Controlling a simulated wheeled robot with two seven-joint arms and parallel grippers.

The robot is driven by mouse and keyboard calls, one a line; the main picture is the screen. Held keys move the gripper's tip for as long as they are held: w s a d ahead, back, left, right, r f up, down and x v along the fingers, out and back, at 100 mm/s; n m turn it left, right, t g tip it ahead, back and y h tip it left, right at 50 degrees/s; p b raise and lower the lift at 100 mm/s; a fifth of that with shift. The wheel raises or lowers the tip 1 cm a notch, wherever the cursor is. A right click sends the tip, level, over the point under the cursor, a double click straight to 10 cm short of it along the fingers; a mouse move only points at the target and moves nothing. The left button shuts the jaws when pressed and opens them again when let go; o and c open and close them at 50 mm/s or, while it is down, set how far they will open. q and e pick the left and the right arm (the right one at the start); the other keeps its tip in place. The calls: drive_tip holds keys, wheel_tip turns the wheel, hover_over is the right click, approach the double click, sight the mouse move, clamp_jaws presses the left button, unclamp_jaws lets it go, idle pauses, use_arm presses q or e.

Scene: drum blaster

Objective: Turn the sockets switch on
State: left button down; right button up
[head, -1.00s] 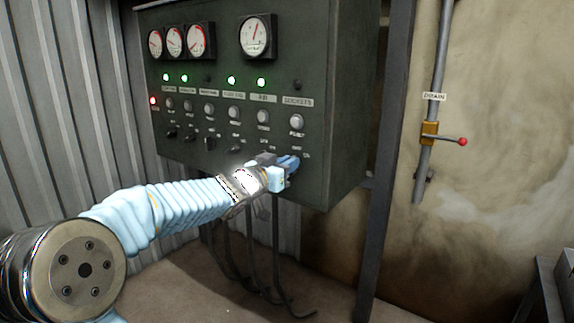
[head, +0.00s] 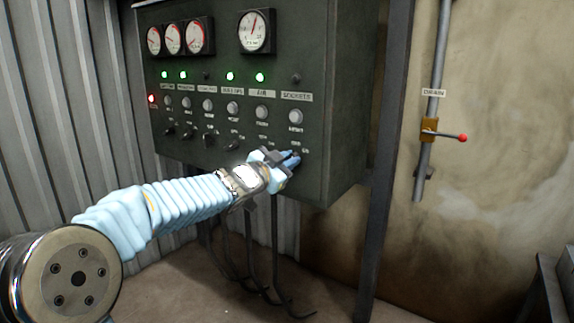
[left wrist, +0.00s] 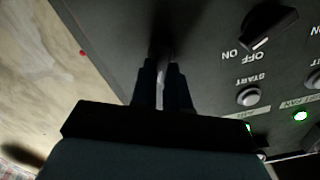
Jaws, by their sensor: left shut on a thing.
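The sockets column is at the right end of the dark green panel (head: 330,100), under the SOCKETS label (head: 297,96). It has a dark lamp (head: 296,78) above and a pale round button (head: 296,116) below the label. My left gripper (head: 292,160) is at the bottom of this column, where the sockets switch is. Its fingers hide the switch in the head view. In the left wrist view the fingers (left wrist: 164,85) are shut on the switch knob (left wrist: 164,55), which shows only as a blurred shape. Its setting cannot be read. My right gripper is not in view.
A neighbouring black knob (left wrist: 266,33) with ON and OFF marks sits close beside. Several green lamps are lit on other columns, and a red lamp (head: 151,99) glows at the left. A drain pipe with a red-tipped valve lever (head: 447,135) is on the right wall.

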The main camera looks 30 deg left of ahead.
use_arm(q)
drive_tip(key=shift+d+f+m+b, duration=0.15)
drive_tip(key=shift+m+b, duration=0.4)
drive_tip(key=shift+m, duration=0.9)
drive_tip(key=shift+d+f+m+b, duration=0.15)
drive_tip(key=shift+m+b, duration=0.4)
drive_tip(key=shift+m, duration=0.9)
drive_tip(key=shift+a, duration=0.1)
drive_tip(key=c, duration=1.1)
unclamp_jaws()
drive_tip(key=s, duration=0.4)
drive_tip(key=s+p, duration=0.1)
drive_tip(key=s, duration=0.4)
drive_tip(key=s+a, duration=0.1)
drive_tip(key=s, duration=0.3)
drive_tip(key=shift+s+p, duration=0.35)
drive_tip(key=shift+s, duration=0.05)
